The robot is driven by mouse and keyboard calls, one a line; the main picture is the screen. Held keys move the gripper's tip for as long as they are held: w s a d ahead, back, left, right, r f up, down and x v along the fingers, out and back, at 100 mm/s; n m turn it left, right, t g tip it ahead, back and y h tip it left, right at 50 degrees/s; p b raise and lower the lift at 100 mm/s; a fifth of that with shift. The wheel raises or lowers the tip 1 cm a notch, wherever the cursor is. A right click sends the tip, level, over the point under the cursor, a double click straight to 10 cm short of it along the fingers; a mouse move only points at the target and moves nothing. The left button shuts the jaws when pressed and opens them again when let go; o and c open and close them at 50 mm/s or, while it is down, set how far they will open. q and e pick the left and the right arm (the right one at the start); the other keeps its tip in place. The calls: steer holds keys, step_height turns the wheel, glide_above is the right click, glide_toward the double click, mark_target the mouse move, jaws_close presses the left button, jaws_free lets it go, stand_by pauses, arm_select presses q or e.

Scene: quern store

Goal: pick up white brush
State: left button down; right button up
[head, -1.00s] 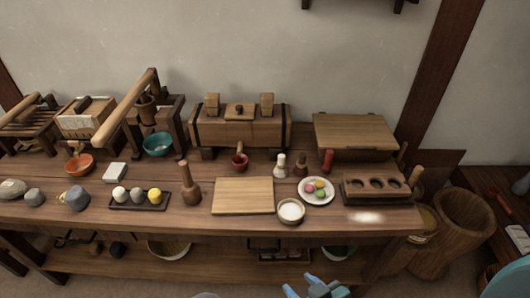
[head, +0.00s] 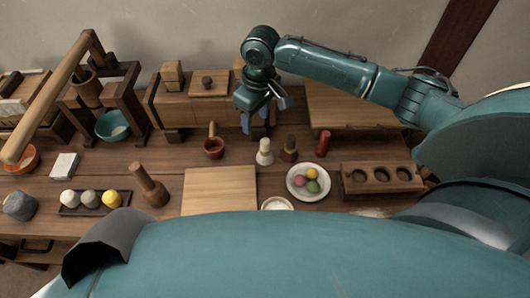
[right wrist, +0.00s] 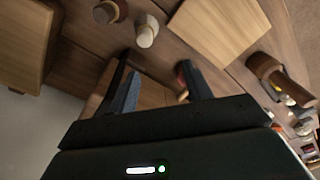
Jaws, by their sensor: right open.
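The white brush (head: 264,152) stands upright on the table, with a pale knob top and a wider pale base. It also shows in the right wrist view (right wrist: 147,31), near the top edge. My right gripper (head: 256,122) is open and empty, above and slightly behind the brush in the head view. In the right wrist view its two fingers (right wrist: 160,86) point toward the table, and the brush lies beyond the fingertips, not between them. My left gripper is not in view.
A brown brush (head: 289,150) and a red one (head: 323,143) stand right of the white brush. A plate of coloured balls (head: 296,193) and a wooden board (head: 205,192) lie in front. Wooden boxes stand behind.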

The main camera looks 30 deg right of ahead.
steer(key=shift+g+h, duration=0.3)
steer(key=shift+h, duration=0.1)
steer(key=f, duration=0.2)
steer(key=d+f, duration=0.2)
steer(key=f, duration=0.1)
steer(key=shift+d+f, duration=0.2)
steer(key=shift+f, duration=0.1)
steer(key=f, duration=0.5)
steer(key=shift+s+a, duration=0.1)
steer(key=shift+s, duration=0.2)
jaws_close()
